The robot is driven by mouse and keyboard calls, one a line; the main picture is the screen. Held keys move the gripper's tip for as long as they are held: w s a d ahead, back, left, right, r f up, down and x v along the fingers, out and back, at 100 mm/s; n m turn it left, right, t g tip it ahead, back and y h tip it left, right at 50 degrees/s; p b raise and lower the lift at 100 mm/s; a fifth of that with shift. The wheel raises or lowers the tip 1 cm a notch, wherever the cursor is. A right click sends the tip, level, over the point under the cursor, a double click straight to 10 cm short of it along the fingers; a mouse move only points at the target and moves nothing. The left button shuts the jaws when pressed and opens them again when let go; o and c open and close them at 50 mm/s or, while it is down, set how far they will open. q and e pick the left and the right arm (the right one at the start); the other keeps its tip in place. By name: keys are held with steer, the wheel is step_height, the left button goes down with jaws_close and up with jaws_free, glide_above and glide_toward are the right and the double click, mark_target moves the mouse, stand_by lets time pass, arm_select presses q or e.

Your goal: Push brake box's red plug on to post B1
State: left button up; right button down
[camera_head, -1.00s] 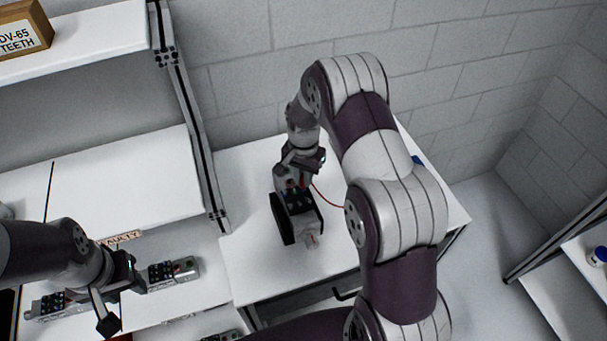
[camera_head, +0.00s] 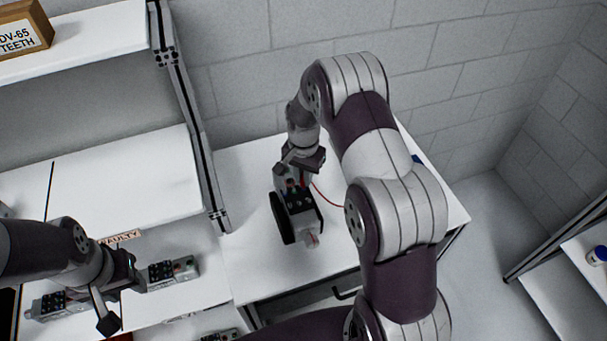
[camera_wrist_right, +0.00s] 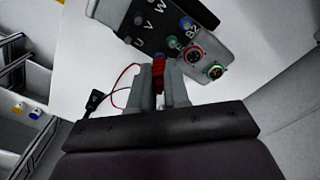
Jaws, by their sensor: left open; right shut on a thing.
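The servo unit (camera_head: 299,210) stands on the white table; its terminal face, marked U, V, W and B2, shows in the right wrist view (camera_wrist_right: 148,24). My right gripper (camera_wrist_right: 159,88) is shut on the red plug (camera_wrist_right: 158,74), whose tip is at the unit's edge beside the coloured posts. The fingers hide the plug's lower part, and I cannot tell whether it sits on a post. The label B1 is not readable. A red wire (camera_head: 327,196) runs off to the right from the plug. My left gripper (camera_head: 121,307) is open at the lower left, away from the unit.
A shelf (camera_head: 110,190) with a FAULTY label (camera_head: 121,237) stands at the left, with several grey units (camera_head: 172,273) below it. A black connector (camera_wrist_right: 94,100) lies at the left of the wrist view.

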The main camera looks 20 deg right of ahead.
steer(key=shift+f, duration=0.2)
stand_by(0.5)
steer(key=c, duration=1)
jaws_free()
steer(key=shift+r, duration=0.1)
step_height(320, 180, up, 7)
steer(key=p, duration=0.5)
